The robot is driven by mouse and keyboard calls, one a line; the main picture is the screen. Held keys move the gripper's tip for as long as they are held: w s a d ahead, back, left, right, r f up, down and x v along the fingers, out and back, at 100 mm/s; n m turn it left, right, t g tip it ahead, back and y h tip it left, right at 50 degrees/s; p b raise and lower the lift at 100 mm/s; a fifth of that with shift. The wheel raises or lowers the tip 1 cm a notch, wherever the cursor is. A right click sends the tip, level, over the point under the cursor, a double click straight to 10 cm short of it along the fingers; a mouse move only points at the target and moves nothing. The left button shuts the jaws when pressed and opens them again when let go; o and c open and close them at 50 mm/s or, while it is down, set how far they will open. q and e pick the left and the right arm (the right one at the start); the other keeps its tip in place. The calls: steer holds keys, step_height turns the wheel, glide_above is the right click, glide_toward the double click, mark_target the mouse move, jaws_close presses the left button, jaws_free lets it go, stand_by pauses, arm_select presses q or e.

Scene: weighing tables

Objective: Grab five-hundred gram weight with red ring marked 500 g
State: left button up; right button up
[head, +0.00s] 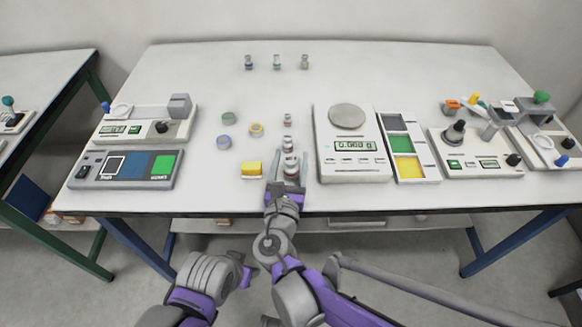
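Several small metal weights stand in a line on the table, left of the scale. The nearest and largest weight (291,167) stands upright at the tips of my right gripper (289,170). The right gripper is open, with one finger on each side of this weight and gaps visible. A middle weight (287,145) with a reddish band and a smaller weight (287,120) stand behind it. The markings are too small to read. My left gripper (245,274) hangs low in front of the table, and its fingers are not clear.
A yellow block (251,170) lies left of the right gripper. A digital scale (349,174) and a tray with coloured compartments (416,181) stand to the right. Three small bottles, one here (277,63), stand at the back.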

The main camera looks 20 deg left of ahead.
jaws_close()
stand_by(1.2)
